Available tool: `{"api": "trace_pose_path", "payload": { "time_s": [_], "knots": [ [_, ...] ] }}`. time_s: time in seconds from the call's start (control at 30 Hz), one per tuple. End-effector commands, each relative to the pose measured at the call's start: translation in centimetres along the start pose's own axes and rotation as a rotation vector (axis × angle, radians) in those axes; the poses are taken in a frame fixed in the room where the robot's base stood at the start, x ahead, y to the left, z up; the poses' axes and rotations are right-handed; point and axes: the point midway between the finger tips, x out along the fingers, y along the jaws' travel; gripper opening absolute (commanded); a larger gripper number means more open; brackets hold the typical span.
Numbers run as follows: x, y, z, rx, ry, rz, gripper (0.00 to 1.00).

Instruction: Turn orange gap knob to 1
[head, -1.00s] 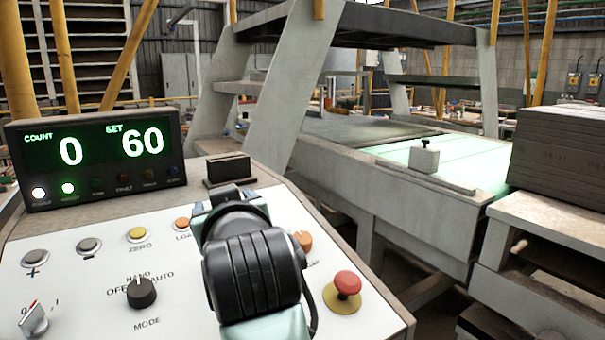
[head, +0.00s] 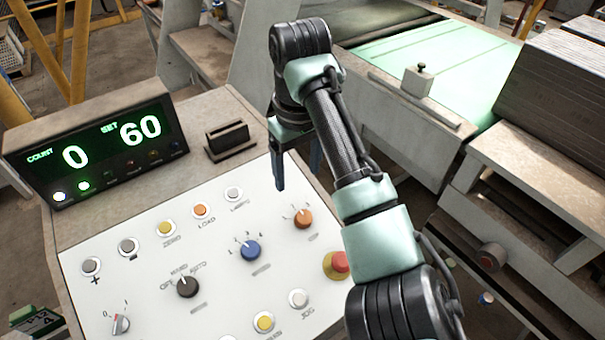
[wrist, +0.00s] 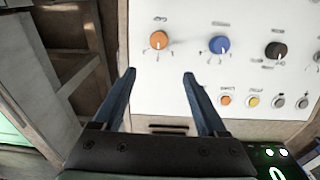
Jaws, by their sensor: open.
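The orange gap knob (head: 303,218) is on the white control panel (head: 215,290), right of the blue knob (head: 250,250). Small numbers ring its upper side; its exact setting is too small to tell in the head view. In the wrist view the orange knob (wrist: 158,40) shows at upper left of centre, with a pale pointer mark on its lower part. My gripper (head: 294,172) is above the panel's far edge, apart from the knob. In the wrist view my gripper (wrist: 158,75) is open and empty, with two blue fingers spread below the knobs.
A red emergency button (head: 340,261) sits just right of and below the orange knob. A black mode knob (head: 187,286) and several small buttons are on the panel. A display (head: 95,150) reading 0 and 60 stands at its far left. A stack of boards (head: 560,90) is at right.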

Motion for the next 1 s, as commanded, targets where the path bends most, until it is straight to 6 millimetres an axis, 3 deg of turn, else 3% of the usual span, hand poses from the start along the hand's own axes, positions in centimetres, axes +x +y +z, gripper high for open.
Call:
{"api": "trace_pose_path", "payload": {
  "time_s": [0.07,0.23,0.8,1.0],
  "knots": [
    [-1.1,0.3,0.8,0.006,-0.042,-0.01,0.75],
    [-0.3,0.4,1.4,0.008,-0.07,-0.02,0.75],
    [9.6,0.2,2.1,0.009,-0.07,-0.018,0.75],
    [11.6,0.2,2.2,0.008,-0.067,-0.017,0.75]
  ]
}}
